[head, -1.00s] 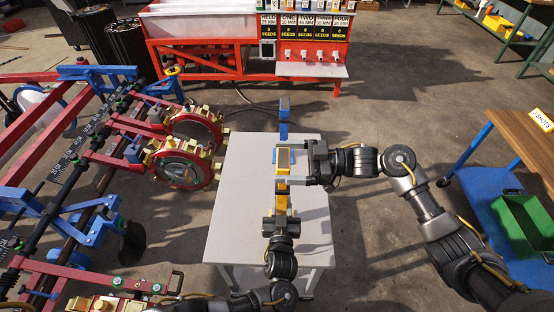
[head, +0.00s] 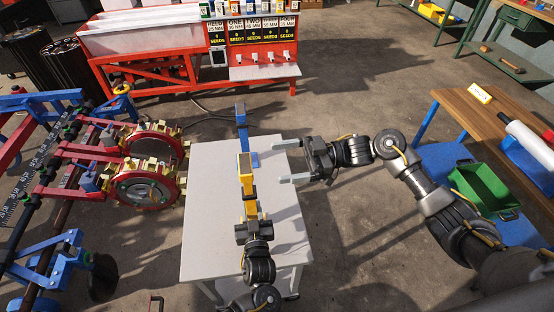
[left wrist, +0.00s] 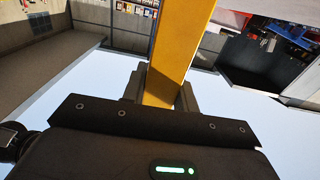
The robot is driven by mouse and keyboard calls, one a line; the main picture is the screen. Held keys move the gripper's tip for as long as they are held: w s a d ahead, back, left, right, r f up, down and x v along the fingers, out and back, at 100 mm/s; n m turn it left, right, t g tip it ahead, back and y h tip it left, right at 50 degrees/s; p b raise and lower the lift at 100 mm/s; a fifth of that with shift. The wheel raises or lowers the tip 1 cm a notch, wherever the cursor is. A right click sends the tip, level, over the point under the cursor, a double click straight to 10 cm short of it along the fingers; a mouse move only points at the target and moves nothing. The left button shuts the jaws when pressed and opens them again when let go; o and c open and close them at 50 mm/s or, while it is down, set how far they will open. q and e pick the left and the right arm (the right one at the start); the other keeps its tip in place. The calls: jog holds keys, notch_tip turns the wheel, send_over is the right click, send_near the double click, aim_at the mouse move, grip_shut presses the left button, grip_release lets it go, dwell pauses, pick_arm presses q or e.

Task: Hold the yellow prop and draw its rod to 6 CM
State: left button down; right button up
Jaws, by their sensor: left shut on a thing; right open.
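The yellow prop (head: 248,187) stands over the white table in the head view, with a dark rectangular face near its upper end. A blue piece (head: 241,126) shows just beyond it; I cannot tell how much of the rod is drawn out. My left gripper (head: 249,209) is shut on the prop's lower part. In the left wrist view the yellow bar (left wrist: 178,50) rises from between the left fingers (left wrist: 160,92). My right gripper (head: 282,160) is open and empty, to the right of the prop and apart from it.
The white table (head: 205,235) has bare top on both sides of the prop. The red planter machine (head: 145,180) stands close on the left. A red seed stand (head: 265,72) is at the back. A wooden bench (head: 500,115) with a green bin (head: 485,190) is at the right.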

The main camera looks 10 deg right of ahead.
dwell(0.9)
pick_arm(q)
jog(key=shift+c, duration=2)
grip_release()
jog(key=shift+s, duration=0.1)
jog(key=shift+s+p, duration=0.55)
jog(key=shift+s, duration=0.75)
jog(key=s+p, duration=0.1)
jog(key=s, duration=0.5)
jog(key=shift+s, duration=0.15)
jog(key=o, duration=0.4)
jog(key=s, duration=1.2)
